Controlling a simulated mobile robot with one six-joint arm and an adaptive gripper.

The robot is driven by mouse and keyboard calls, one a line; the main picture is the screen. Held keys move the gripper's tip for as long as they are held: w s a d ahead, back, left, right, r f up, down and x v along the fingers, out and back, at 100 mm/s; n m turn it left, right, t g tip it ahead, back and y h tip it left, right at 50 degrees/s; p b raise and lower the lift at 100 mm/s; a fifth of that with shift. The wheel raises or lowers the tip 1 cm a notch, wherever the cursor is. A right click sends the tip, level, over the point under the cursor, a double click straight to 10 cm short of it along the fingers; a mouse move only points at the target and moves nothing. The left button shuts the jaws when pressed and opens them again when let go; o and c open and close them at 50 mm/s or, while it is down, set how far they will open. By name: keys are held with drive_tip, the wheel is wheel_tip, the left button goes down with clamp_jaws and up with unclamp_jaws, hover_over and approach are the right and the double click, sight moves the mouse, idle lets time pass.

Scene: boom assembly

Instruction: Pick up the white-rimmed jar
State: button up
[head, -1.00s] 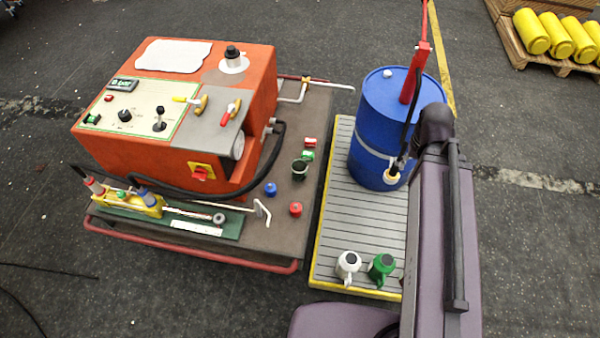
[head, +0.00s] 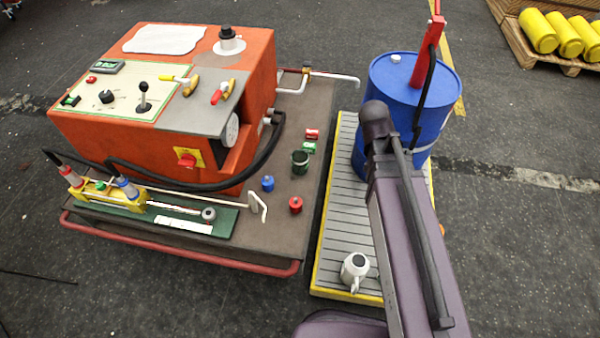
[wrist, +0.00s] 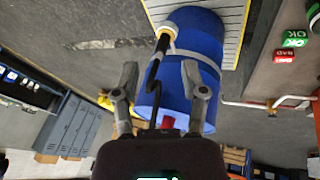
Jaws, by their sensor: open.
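A small dark green jar (head: 300,162) stands upright on the brown bench top, right of the orange machine, in the head view. In the head view my gripper is hidden and my arm covers part of the drum.
A red block (head: 312,134), a green block (head: 308,148), a blue pot (head: 268,184) and a red pot (head: 295,205) surround the jar. The orange machine (head: 120,150) and its black hose stand left. A white can (head: 355,268) sits on the slatted platform (head: 335,220).

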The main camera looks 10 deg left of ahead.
drive_tip(key=w+a+f+m+t+b, duration=0.1)
drive_tip(key=a+f+t+b, duration=0.4)
drive_tip(key=a+f+b, duration=0.6)
drive_tip(key=w+a+f+t+b, duration=0.2)
drive_tip(key=a+f+t+b, duration=0.3)
drive_tip(key=a+f+b, duration=0.7)
drive_tip(key=a+b, duration=0.7)
drive_tip(key=b, duration=0.1)
drive_tip(key=shift+a+f+m+h+b, duration=0.2)
drive_tip(key=shift+a+m+h+b, duration=0.1)
drive_tip(key=shift+m+b, duration=0.1)
drive_tip(key=shift+w, duration=0.15)
drive_tip(key=b+x, duration=0.3)
drive_tip(key=x, duration=0.5)
drive_tip(key=shift+f, duration=0.1)
drive_tip(key=b, duration=0.2)
hover_over(306, 171)
drive_tip(key=shift+w+a+f, duration=0.1)
drive_tip(key=shift+w+f, duration=0.1)
drive_tip(key=shift+f, duration=0.3)
drive_tip(key=shift+w+a+f, duration=0.1)
drive_tip(key=shift+w+f, duration=0.05)
drive_tip(key=shift+f, duration=0.4)
